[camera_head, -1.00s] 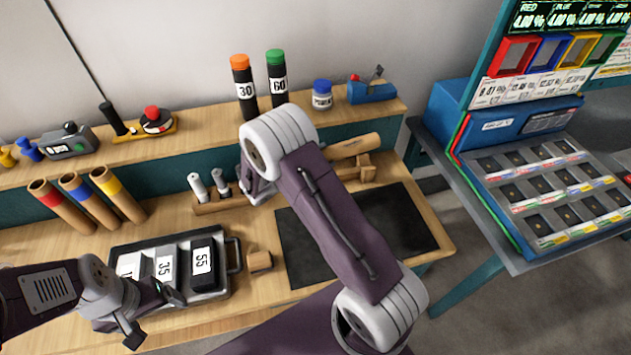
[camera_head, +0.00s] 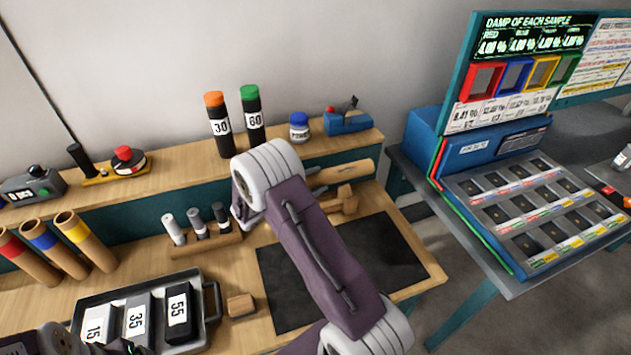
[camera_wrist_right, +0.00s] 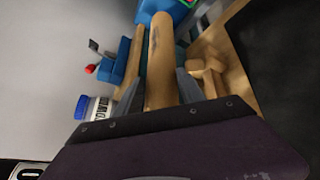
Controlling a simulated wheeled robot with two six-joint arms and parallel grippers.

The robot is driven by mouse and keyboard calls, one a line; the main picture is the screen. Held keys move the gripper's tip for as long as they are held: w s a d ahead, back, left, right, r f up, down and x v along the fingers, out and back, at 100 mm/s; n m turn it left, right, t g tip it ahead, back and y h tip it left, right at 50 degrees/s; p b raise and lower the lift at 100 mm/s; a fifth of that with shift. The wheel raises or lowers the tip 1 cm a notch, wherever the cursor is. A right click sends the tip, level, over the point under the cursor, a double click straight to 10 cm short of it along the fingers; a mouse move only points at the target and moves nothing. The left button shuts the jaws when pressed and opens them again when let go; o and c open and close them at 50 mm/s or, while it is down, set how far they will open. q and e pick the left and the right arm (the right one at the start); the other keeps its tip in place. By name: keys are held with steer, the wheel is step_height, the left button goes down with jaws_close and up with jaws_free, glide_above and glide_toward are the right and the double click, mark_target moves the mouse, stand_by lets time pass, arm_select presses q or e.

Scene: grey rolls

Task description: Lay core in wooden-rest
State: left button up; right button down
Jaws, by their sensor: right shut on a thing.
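The core, a plain tan cylinder (camera_head: 340,174), shows past my right arm in the head view. In the right wrist view the core (camera_wrist_right: 160,62) lies lengthwise between the fingers of my right gripper (camera_wrist_right: 160,88), which is shut on it. The wooden-rest (camera_head: 345,200), a small light-wood stand, is just below the core in the head view, and beside it in the wrist view (camera_wrist_right: 207,76). I cannot tell whether the two touch.
A black mat (camera_head: 390,250) lies in front of the wooden-rest. A wooden holder (camera_head: 205,243) with small cylinders stands left of my right arm. A tray (camera_head: 210,330) of numbered blocks and a small wood block (camera_head: 241,304) are nearer. A shelf (camera_head: 280,150) runs behind.

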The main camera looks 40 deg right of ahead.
step_height(320, 180, down, 8)
steer(key=b, duration=0.6)
steer(key=shift+b, duration=0.35)
steer(key=shift+r, duration=0.1)
steer(key=c, duration=0.6)
jaws_free()
steer(key=shift+c, duration=0.2)
steer(key=v, duration=0.9)
